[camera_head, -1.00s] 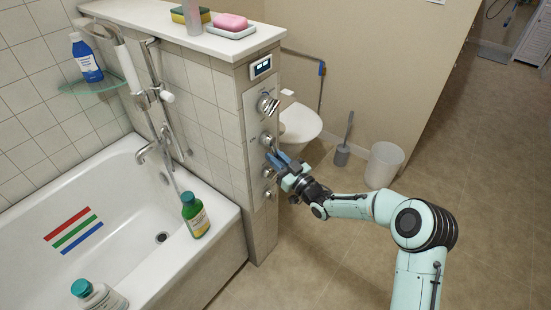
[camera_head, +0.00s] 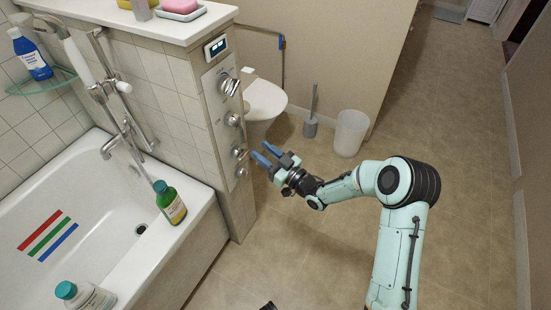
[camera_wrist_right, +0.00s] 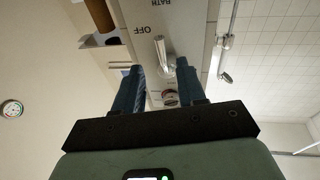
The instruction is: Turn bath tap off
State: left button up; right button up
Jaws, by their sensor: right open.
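A pale control panel (camera_head: 215,105) on the end of the tiled half-wall carries several metal knobs and levers. In the wrist view a metal lever (camera_wrist_right: 161,52) sticks out of the panel beside the upside-down words BATH and OFF. A round control (camera_wrist_right: 170,98) with a red mark shows below it. My right gripper (camera_head: 263,154) is open and empty, just right of the lower controls (camera_head: 239,154), with a small gap. In the wrist view its blue fingers (camera_wrist_right: 159,72) stand either side of the lever in the picture; contact is not visible. My left gripper is not in view.
The white bathtub (camera_head: 120,270) is at left, with a green bottle (camera_head: 171,203) on its rim and another bottle (camera_head: 85,296) in front. A toilet (camera_head: 262,100), brush (camera_head: 311,120) and white bin (camera_head: 350,133) stand behind. Floor at right is clear.

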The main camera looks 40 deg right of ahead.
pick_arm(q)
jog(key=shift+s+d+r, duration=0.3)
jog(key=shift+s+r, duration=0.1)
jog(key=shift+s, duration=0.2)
pick_arm(e)
jog(key=shift+v, duration=2.35)
